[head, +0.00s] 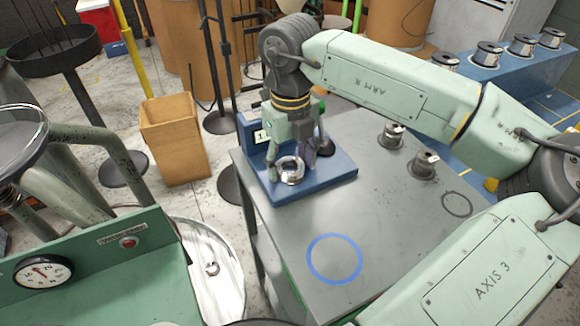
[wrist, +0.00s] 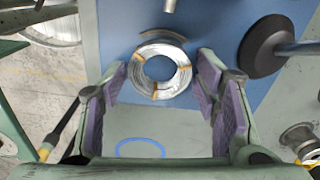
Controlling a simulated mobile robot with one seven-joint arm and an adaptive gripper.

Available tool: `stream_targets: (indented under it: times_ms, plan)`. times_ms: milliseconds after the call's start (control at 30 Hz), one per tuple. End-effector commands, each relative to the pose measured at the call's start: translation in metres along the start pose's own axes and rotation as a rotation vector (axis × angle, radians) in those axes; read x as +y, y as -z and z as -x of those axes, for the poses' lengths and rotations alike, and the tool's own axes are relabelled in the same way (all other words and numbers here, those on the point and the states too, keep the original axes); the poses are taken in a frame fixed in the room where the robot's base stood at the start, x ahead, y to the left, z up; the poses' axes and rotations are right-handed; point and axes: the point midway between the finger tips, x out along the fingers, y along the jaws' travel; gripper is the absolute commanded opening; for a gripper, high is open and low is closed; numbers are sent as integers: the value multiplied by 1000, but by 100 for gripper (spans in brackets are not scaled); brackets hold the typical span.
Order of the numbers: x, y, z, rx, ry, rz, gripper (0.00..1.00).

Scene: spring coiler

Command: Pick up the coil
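The coil (head: 291,170) is a silver ring of wire. In the wrist view the coil (wrist: 181,77) shows orange ties around it and an open middle. It is over the front part of a blue base (head: 335,172) on the grey table. My gripper (head: 291,157) is over the base, fingers pointing down. In the wrist view my gripper (wrist: 162,88) is open, with purple-padded fingers apart on the left and right of the coil. I see no clear contact between pads and coil. In the head view my fingers hide part of the base.
A dark round disc with a rod (wrist: 262,47) stands close to the right finger. A blue ring mark (head: 334,281) lies on the bare front of the table (head: 300,225). Wire spools (head: 422,164) stand at the table's right. A green machine (head: 110,262) is at left.

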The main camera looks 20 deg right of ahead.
Motion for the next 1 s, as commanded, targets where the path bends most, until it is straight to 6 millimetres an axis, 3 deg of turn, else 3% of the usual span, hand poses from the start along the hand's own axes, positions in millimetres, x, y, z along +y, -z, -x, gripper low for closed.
stream_targets:
  times_ms: [667,1000]
  plan:
    - [0,0,1,-1,0,0,8]
    - [0,0,7,-1,2,-1,7]
